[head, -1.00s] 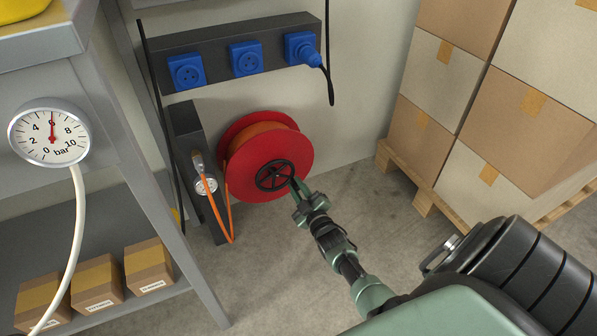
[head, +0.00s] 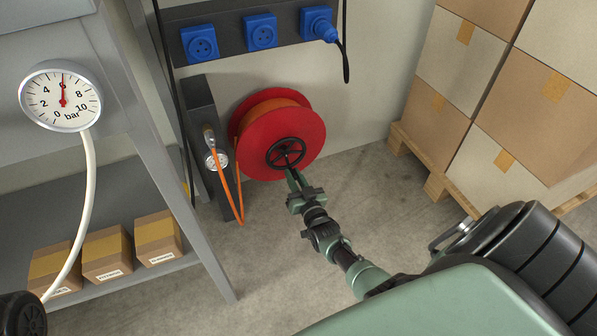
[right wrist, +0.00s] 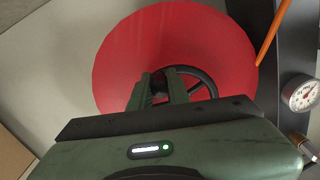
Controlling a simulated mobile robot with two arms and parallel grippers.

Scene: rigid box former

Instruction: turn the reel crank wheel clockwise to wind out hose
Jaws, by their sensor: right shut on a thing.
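The red hose reel (head: 300,130) with orange hose wound on it sits low against the wall. Its black spoked crank wheel (head: 286,154) is at the centre of the red face. My right gripper (head: 291,174) is at the lower edge of the wheel. In the right wrist view, my right gripper (right wrist: 158,90) is shut on the dark crank handle (right wrist: 158,80) between its fingers, with part of the wheel rim (right wrist: 208,82) showing to the right. The fingers hide much of the wheel there. My left gripper is not in view.
The orange hose (head: 228,188) hangs beside a dark post (head: 201,105) with a small gauge (head: 217,160), left of the reel. A grey shelf (head: 150,165) with cartons stands left. Stacked boxes (head: 510,105) on a pallet (head: 440,186) stand right. Floor between is clear.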

